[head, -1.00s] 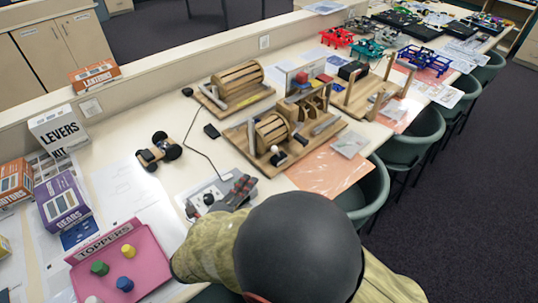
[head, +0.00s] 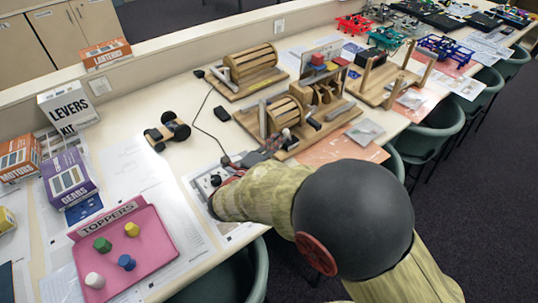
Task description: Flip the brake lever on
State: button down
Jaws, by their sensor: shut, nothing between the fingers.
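The near wooden drum machine (head: 292,104) stands on a wooden board in the middle of the table. A small lever with a pale knob (head: 286,132) rises at the board's front left corner. It looks like the brake lever, but it is too small to tell its position. My gripper (head: 279,145) is shut and empty, low beside this lever. I cannot tell whether its fingertips touch the lever. My arm comes in from the lower right and hides the table's front edge.
A second drum machine (head: 250,66) stands behind. A black-wheeled cart (head: 167,132), a cable and a black box (head: 222,113) lie left. A pink tray (head: 165,237) with coloured toppers is front left. Chairs (head: 436,122) line the right edge.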

jog(key=shift+b+x, duration=0.3)
jog(key=shift+x, duration=0.7)
jog(key=shift+r+p, duration=0.2)
jog(key=shift+p, duration=0.3)
jog(key=shift+d+r+p, duration=0.1)
jog(key=shift+p, duration=0.25)
jog(key=shift+w, duration=0.1)
